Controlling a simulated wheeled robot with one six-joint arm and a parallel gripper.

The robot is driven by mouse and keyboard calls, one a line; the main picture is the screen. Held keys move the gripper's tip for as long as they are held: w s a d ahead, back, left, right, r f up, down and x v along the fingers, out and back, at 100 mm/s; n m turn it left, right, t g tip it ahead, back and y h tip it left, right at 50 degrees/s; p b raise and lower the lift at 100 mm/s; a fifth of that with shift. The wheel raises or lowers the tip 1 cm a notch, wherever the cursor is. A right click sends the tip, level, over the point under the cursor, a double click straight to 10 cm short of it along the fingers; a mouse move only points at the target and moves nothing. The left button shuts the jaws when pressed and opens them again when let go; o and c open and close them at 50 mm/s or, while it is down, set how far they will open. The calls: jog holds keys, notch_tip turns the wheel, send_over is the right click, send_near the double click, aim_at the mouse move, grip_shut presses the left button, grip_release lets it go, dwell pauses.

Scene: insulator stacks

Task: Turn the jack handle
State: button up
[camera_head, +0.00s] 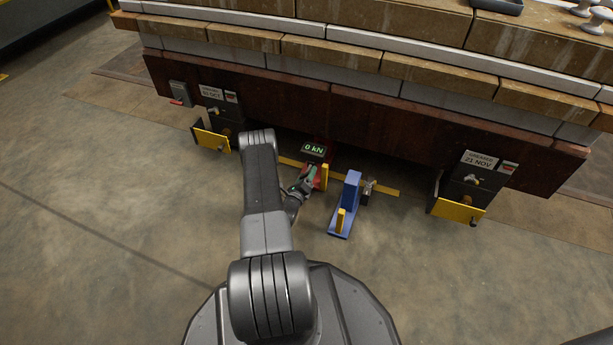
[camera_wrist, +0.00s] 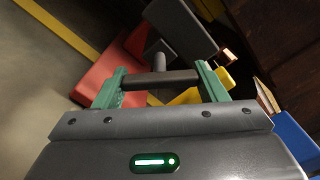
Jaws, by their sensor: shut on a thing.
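The jack handle (camera_wrist: 160,80) is a dark grey bar with a short stem, seen close up in the wrist view. My gripper (camera_wrist: 161,74) has green fingers, one at each end of the bar, and is shut on it. In the head view my gripper (camera_head: 303,186) is low at the front of the stack, beside a red jack (camera_head: 323,178) with a yellow part. The red jack body also shows behind the left finger in the wrist view (camera_wrist: 105,72). A display reading 0 kN (camera_head: 314,150) sits just above the jack. The handle is too small to make out in the head view.
A blue jack-like unit (camera_head: 345,205) with a yellow upright stands close to the right of my gripper. Yellow brackets (camera_head: 458,210) hang below the dark red beam (camera_head: 370,125), which overhangs the work spot. A yellow floor strip (camera_head: 385,190) runs beneath. The concrete floor at left is clear.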

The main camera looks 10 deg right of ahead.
jog(key=shift+f+m, duration=0.1)
jog(key=shift+m, duration=1.8)
jog(key=o, duration=0.7)
jog(key=shift+a, duration=0.1)
jog(key=p+v, duration=0.4)
jog(key=v, duration=0.9)
jog(key=shift+s+a, duration=0.25)
jog(key=shift+s, duration=0.1)
